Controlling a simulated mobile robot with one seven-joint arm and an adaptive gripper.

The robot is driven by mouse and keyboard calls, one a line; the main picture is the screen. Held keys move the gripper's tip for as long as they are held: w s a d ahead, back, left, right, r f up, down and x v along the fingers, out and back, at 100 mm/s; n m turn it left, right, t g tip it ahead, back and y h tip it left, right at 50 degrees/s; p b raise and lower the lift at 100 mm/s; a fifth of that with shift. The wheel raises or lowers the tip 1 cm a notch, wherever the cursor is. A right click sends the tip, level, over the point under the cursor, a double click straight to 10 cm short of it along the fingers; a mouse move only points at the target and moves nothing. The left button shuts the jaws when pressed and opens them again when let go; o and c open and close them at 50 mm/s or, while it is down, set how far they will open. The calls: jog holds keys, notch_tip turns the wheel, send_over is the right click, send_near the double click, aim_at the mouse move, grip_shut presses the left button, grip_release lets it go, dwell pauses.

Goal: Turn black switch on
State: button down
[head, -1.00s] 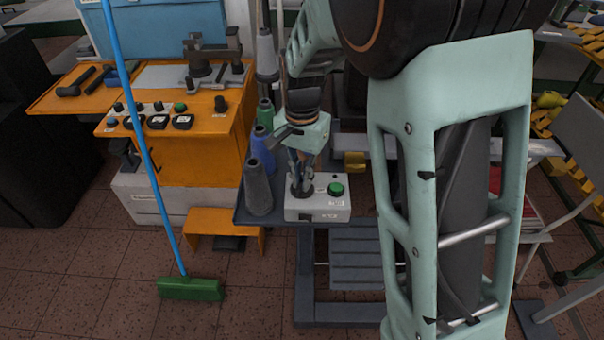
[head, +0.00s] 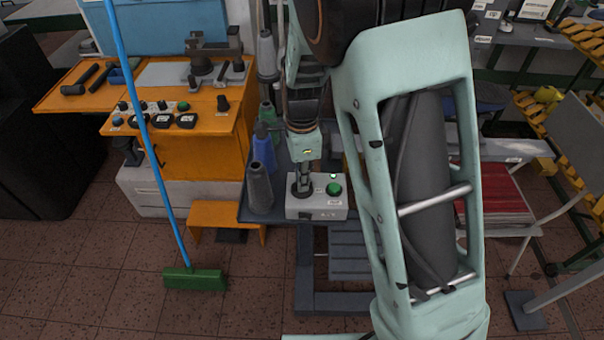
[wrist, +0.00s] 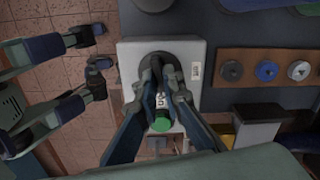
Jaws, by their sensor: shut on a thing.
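The black switch (head: 302,190) is a round dark knob on the left of a white control box (head: 325,212). The box stands on the front edge of a dark grey table. My gripper (head: 303,178) points down at the switch, its fingers shut on it. In the wrist view, the fingers (wrist: 163,88) close together over the black switch (wrist: 152,60) and hide part of it.
An orange bench (head: 215,122) with knobs is further left. A blue-handled broom (head: 193,280) stands in front of it. A red stack (head: 490,200) lies to the right.

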jog(key=shift+r+m+p, duration=0.1)
jog(key=shift+m+p, duration=0.6)
jog(key=shift+m, duration=0.6)
jog(key=c, duration=2.1)
grip_release()
notch_tip(320, 180, up, 12)
jog(key=shift+f, duration=0.1)
